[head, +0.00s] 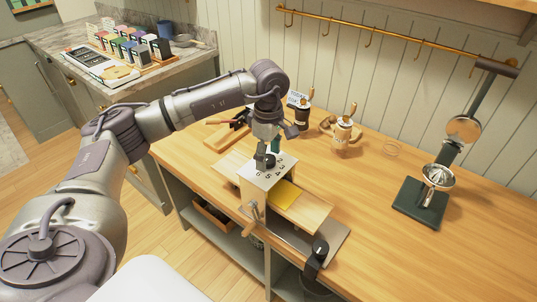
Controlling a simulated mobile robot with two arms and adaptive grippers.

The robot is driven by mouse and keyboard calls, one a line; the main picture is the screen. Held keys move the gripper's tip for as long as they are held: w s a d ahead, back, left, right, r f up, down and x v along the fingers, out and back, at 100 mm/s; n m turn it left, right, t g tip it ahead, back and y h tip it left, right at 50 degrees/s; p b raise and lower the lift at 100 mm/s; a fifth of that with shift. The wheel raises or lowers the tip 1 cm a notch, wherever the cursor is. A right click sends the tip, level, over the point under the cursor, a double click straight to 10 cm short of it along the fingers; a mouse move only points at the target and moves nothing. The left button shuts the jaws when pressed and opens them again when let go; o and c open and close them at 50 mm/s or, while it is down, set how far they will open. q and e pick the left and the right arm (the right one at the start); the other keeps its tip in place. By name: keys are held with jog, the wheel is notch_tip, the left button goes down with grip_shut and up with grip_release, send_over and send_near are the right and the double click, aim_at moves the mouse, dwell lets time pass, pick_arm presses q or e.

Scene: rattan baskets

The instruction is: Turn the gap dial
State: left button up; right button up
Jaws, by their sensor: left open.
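The gap dial (271,161) is a small dark knob on the pale numbered top plate (265,175) of a wooden device on the bench. Digits are printed around it. My left gripper (267,153) points down right over the dial, its fingers open and close around the knob. The fingers partly hide the dial, so I cannot tell whether they touch it. My right gripper is not in view.
A yellow sheet (286,194) lies on the device's wooden bed, and a crank (254,212) sits on its front. A black clamp (318,254) is at the bench edge. Bench between is clear.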

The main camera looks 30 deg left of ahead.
aim_at(268, 159)
pick_arm(q)
notch_tip(268, 159, up, 12)
dwell(0.4)
jog(key=shift+f, duration=0.1)
